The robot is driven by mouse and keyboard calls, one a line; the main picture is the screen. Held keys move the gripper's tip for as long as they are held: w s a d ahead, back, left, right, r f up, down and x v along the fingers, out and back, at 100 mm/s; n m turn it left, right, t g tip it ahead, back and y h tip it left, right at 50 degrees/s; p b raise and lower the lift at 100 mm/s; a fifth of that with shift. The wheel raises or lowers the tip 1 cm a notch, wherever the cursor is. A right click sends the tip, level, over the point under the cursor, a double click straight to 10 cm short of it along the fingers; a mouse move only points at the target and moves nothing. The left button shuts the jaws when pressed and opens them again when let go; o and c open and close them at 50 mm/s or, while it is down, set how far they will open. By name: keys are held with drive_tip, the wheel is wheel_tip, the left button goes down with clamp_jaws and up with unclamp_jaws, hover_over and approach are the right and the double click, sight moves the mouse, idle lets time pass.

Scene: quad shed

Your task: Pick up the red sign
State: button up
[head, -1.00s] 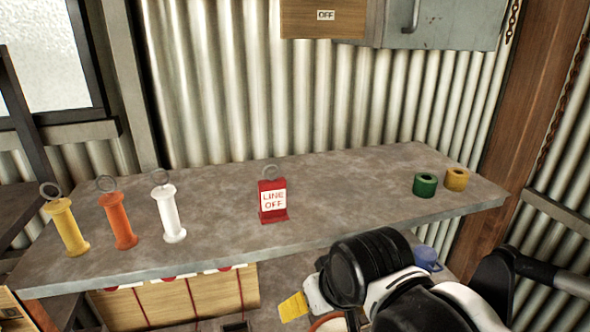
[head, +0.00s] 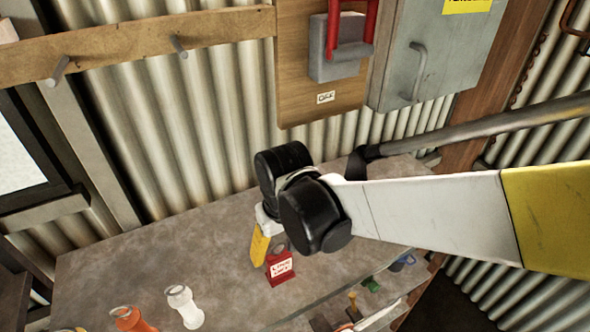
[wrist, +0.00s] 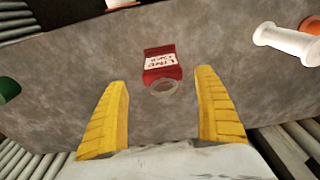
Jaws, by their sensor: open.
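The red sign (head: 280,268) stands on the grey shelf (head: 215,255) and carries a white label reading "LINE OFF". A grey ring is on its top. In the wrist view the red sign (wrist: 160,64) appears upside down, beyond and between the two yellow fingers of my gripper (wrist: 163,95). The fingers are spread apart with nothing between their tips. In the head view one yellow finger of my gripper (head: 259,248) shows just left of the sign; the rest of the gripper is hidden by my arm.
A switch box (head: 340,48) and grey cabinet (head: 425,60) hang on the wall above. The shelf's middle left is clear.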

sight(279, 265)
drive_tip(key=f, duration=0.5)
drive_tip(key=a+f, duration=0.1)
drive_tip(key=f, duration=0.2)
drive_tip(key=shift+w+f+p, duration=0.2)
drive_tip(key=shift+w+p, duration=0.15)
drive_tip(key=shift+w, duration=0.05)
drive_tip(key=shift+s+d, duration=0.1)
drive_tip(key=c, duration=1.3)
